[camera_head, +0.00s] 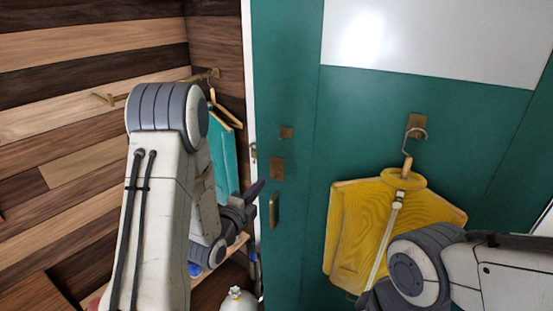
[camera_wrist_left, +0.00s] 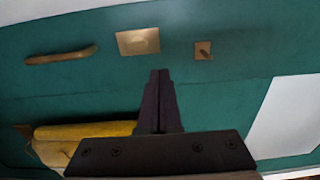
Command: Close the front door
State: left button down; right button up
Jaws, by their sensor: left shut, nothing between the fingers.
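The green front door (camera_head: 300,100) has a pale glossy upper panel and stands behind a white upright strip at its left edge. I cannot tell how far it stands from its frame. A brass pull handle (camera_head: 273,210), a lock plate (camera_head: 277,168) and a smaller plate (camera_head: 286,132) are near that edge. My left gripper (camera_head: 260,188) is shut and empty, near the door's left edge and left of the handle. In the left wrist view its fingers (camera_wrist_left: 159,75) point at the green door face (camera_wrist_left: 220,85); contact is unclear. My right gripper (camera_head: 362,300) is mostly hidden at the bottom.
A yellow garment (camera_head: 350,225) hangs from a hook (camera_head: 416,127) on the door, close to my right arm. Left of the door, a teal garment (camera_head: 223,155) hangs by a wood-plank wall (camera_head: 80,130). A white rounded object (camera_head: 240,300) sits below.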

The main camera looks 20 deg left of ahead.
pick_arm(q)
jog(key=p, duration=0.6)
send_near(279, 157)
jog(key=w, duration=0.5)
jog(key=shift+w+d+r, duration=0.2)
jog(key=shift+d, duration=0.05)
jog(key=shift+w+d+f+p, duration=0.15)
jog(key=shift+w+p, duration=0.2)
jog(key=shift+w, duration=0.3)
pick_arm(e)
notch_tip(279, 157, up, 7)
pick_arm(q)
jog(key=shift+w, duration=0.1)
pick_arm(e)
jog(key=shift+f, duration=0.1)
